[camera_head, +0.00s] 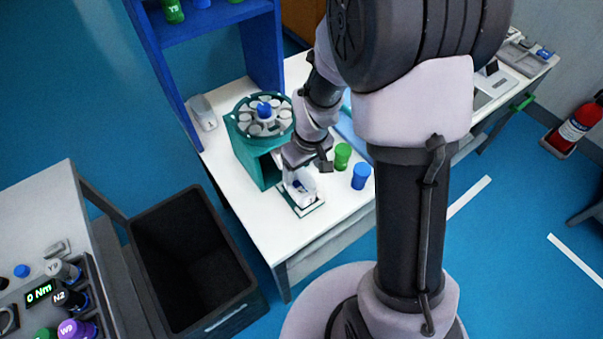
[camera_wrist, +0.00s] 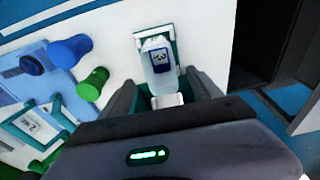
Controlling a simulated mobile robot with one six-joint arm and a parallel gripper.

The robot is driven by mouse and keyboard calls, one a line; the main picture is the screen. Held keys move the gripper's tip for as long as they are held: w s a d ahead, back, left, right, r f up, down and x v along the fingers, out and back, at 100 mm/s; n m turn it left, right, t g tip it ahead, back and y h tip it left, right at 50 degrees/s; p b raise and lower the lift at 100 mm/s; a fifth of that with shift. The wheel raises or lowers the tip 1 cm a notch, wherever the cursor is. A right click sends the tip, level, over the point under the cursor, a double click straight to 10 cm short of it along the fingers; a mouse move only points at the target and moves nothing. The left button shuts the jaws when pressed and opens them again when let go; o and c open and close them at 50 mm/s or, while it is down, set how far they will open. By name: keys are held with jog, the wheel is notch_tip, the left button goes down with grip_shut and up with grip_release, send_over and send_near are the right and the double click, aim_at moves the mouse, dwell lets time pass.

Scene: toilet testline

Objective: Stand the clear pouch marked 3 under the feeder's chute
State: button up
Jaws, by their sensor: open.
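The clear pouch marked 3 (camera_wrist: 160,62) has a blue-edged label and a whitish body. In the wrist view it sits between the fingers of my gripper (camera_wrist: 164,88), which are spread apart with room on both sides. In the head view the pouch (camera_head: 301,185) is on a small white plate with a dark teal rim (camera_head: 306,211), just below my gripper (camera_head: 307,164). The teal feeder (camera_head: 247,152), with a round wheel on top, stands close by on the left. I cannot make out its chute or whether the pouch is directly under it.
A black bin (camera_head: 190,255) is on the floor beside the white table (camera_head: 322,235). A blue shelf (camera_head: 160,75) rises behind the feeder. The table's front corner is clear.

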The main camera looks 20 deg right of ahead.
jog(key=s+a+r+m+t, duration=0.1)
jog(key=s+r+m, duration=0.15)
jog(key=r, duration=0.55)
jog(key=s+a+r+m+t, duration=0.15)
jog(key=s+r, duration=0.25)
jog(key=r, duration=0.4)
jog(key=s+a+r+m+t+y, duration=0.1)
jog(key=s+a+r+m, duration=0.1)
jog(key=s+r+m, duration=0.2)
jog(key=s+r, duration=0.3)
jog(key=s, duration=0.4)
jog(key=shift+r, duration=0.3)
jog(key=shift+t, duration=0.25)
notch_tip(320, 180, down, 4)
jog(key=b, duration=0.4)
jog(key=shift+f, duration=0.2)
